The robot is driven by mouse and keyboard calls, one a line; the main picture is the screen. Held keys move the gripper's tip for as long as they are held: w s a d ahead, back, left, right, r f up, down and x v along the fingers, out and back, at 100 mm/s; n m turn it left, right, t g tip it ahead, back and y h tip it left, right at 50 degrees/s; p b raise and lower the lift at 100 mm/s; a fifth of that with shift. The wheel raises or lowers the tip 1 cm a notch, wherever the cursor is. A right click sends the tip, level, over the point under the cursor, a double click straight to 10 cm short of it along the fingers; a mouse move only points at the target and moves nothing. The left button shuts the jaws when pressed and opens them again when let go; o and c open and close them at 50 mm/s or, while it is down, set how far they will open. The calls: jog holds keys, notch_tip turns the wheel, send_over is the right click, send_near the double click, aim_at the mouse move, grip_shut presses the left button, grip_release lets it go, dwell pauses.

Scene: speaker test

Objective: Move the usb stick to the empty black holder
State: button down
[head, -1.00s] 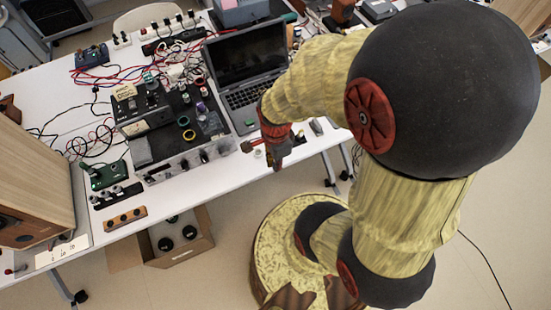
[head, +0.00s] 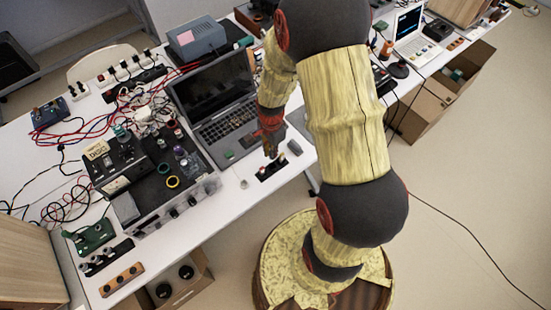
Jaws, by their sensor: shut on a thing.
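My gripper (head: 271,155) points down at the front edge of the white table, just right of the laptop's front corner. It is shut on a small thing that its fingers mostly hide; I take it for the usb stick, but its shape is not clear. A small black holder (head: 268,177) lies on the table directly under and around the fingertips. Small pale and reddish bits show at its top, too small to identify. I cannot tell whether the held thing touches the holder.
The open laptop (head: 228,128) stands just behind my gripper. Left of it is a black equipment case (head: 195,178) with knobs and small parts. A small dark block (head: 294,147) lies right of the holder. Another black holder (head: 104,258) and a wooden one (head: 121,281) sit front left.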

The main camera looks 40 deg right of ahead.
jog(key=shift+f+b, duration=1.65)
jog(key=shift+f, duration=0.55)
jog(key=shift+f+b, duration=0.7)
jog(key=shift+f, duration=0.75)
dwell(0.6)
jog(key=c, duration=1.8)
grip_release()
jog(key=shift+c, duration=0.2)
jog(key=shift+o, duration=0.5)
jog(key=shift+o, duration=1.4)
jog(key=shift+r+p, duration=2)
jog(key=shift+r, duration=0.6)
